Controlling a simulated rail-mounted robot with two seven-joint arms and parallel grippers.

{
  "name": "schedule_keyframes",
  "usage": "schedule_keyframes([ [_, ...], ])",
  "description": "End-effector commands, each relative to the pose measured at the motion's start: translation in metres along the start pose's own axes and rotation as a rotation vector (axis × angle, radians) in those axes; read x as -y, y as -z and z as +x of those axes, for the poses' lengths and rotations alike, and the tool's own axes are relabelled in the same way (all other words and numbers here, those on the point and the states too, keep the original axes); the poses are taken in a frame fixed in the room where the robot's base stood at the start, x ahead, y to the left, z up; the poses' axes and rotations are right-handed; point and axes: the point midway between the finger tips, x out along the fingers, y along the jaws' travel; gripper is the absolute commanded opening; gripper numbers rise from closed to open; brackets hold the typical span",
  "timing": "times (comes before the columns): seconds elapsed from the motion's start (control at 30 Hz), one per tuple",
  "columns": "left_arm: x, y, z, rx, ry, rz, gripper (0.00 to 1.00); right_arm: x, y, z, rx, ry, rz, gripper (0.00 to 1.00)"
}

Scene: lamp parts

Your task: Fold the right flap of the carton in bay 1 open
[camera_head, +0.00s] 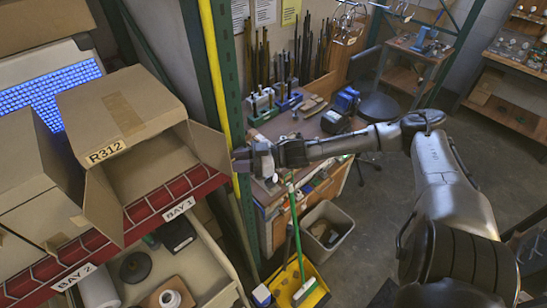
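The carton marked R312 (120,108) stands on the shelf above the BAY 1 label (179,209). My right gripper (238,160) is at the outer edge of the right flap, coming from the right. I cannot tell whether it touches the flap or whether its fingers are apart. My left gripper is not in view.
A green rack post with a yellow strip (214,75) rises just behind the right flap. Another carton (35,185) sits left, above the BAY 2 label (74,277). A lower bin (205,265) holds lamp parts. A workbench, grey bin (327,232) and yellow dustpan (300,283) lie beyond.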

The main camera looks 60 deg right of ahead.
Motion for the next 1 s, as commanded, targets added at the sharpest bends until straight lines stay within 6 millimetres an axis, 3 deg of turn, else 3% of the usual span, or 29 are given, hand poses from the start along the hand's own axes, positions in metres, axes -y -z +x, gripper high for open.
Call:
schedule_keyframes([
  [0.43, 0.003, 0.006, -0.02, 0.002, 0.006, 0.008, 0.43, 0.004, 0.002, -0.043, 0.002, 0.01, 0.006, 0.31],
  [0.7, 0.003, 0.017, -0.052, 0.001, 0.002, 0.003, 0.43, 0.005, 0.004, -0.083, 0.001, 0.011, 0.008, 0.31],
  [1.0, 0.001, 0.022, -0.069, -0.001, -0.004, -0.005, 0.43, 0.005, 0.001, -0.116, -0.004, 0.013, 0.008, 0.31],
])
